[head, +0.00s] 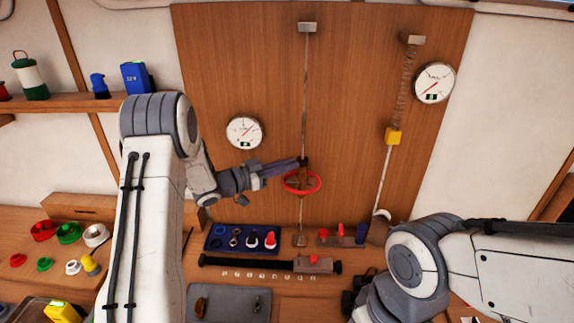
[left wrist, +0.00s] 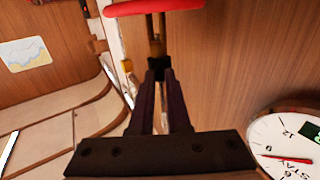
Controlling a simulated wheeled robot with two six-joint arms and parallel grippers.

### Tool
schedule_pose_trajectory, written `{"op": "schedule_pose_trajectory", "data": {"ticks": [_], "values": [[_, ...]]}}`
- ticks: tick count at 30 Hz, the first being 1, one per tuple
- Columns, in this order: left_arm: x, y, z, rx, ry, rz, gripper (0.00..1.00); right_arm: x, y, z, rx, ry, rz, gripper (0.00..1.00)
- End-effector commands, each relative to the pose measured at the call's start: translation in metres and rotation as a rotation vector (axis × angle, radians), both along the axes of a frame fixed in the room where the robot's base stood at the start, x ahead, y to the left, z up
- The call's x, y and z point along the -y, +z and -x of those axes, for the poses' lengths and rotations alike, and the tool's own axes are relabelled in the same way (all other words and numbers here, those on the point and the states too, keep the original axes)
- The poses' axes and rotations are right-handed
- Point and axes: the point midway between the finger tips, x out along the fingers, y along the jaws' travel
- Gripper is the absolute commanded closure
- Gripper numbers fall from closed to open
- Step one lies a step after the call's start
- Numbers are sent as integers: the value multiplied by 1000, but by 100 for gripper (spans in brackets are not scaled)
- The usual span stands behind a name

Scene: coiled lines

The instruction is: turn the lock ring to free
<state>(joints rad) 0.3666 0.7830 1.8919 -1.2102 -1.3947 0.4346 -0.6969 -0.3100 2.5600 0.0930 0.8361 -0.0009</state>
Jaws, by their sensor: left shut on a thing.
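My left gripper (head: 300,163) reaches in from the left to a thin vertical line on the wooden panel. Its fingers, seen in the left wrist view (left wrist: 157,82), are closed on a small dark piece (left wrist: 157,66) that looks like the lock ring. The fingers hide most of it. A red handwheel (head: 316,187) sits just below the fingertips in the head view. It also shows at the top edge of the left wrist view (left wrist: 150,6). Brass-coloured rods (left wrist: 156,35) run from the dark piece to the wheel. My right gripper is not visible; only its arm shows at the lower right.
A round gauge (head: 244,132) hangs left of the line, another (head: 434,83) at upper right. A blue tray (head: 225,244) and a black bar (head: 235,262) lie on the bench below.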

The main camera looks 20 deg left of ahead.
Motion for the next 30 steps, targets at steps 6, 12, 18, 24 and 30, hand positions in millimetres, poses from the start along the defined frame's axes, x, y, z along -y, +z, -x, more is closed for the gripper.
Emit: {"op": "schedule_pose_trajectory", "data": {"ticks": [6,12,18,24,30], "values": [[6,-2,4,2,102,2,100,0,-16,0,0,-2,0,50],[9,0,7,4,213,2,100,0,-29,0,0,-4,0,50],[9,2,7,4,237,1,100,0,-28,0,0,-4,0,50],[8,2,7,4,236,1,74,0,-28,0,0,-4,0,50],[9,1,7,2,235,1,55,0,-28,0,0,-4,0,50]]}}
